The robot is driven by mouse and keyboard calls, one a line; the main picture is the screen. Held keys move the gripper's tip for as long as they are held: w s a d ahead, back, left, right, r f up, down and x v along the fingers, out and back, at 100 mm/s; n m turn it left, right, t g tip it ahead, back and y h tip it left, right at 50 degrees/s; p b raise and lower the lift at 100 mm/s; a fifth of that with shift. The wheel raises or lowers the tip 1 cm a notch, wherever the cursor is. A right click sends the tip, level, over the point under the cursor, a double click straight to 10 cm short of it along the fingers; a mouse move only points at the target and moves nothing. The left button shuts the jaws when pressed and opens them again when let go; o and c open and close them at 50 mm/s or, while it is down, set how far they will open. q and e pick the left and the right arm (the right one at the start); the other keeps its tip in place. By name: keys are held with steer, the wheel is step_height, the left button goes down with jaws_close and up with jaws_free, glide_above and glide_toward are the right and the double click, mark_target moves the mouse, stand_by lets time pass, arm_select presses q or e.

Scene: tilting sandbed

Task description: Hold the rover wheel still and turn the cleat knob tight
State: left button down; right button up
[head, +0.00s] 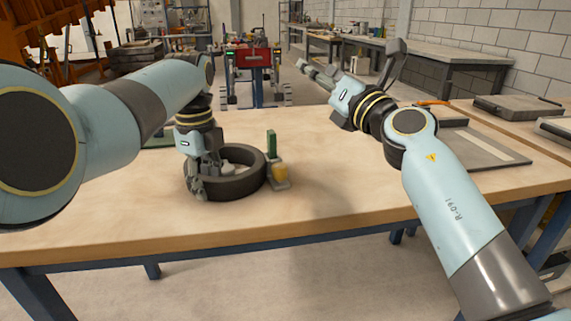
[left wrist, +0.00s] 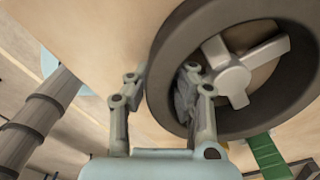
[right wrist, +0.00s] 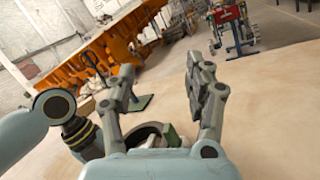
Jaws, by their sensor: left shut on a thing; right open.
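The rover wheel (head: 248,184) is a dark ring with pale spokes, lying flat on the wooden table at left of centre. My left gripper (head: 198,177) is shut on the near left part of its rim. In the left wrist view one finger is outside the rim (left wrist: 172,50) and one inside. A yellow knob-like piece (head: 280,171) sits on a small grey base at the wheel's right side, beside an upright green piece (head: 271,143). I cannot tell which is the cleat knob. My right gripper (head: 350,60) is open, empty and raised above the table's far right side, well away from the wheel.
The table's middle (head: 335,190) is clear. A flat grey panel (head: 485,150) lies at the right, near grey cases (head: 515,107). A red machine (head: 253,58) stands behind the table. A green flat piece (head: 158,141) lies behind the wheel, at left.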

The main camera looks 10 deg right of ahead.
steer(key=w+d+r+m+t+h, duration=0.3)
steer(key=w+d+r+m+h, duration=0.3)
steer(key=m+h, duration=0.3)
steer(key=w+d+m+g+h, duration=0.2)
steer(key=d+m+h, duration=0.15)
steer(key=m, duration=0.35)
steer(key=m+g+y, duration=0.6)
steer(key=m+g, duration=0.2)
steer(key=g, duration=1.2)
glide_above(280, 165)
step_height(280, 165, down, 12)
step_height(280, 165, down, 12)
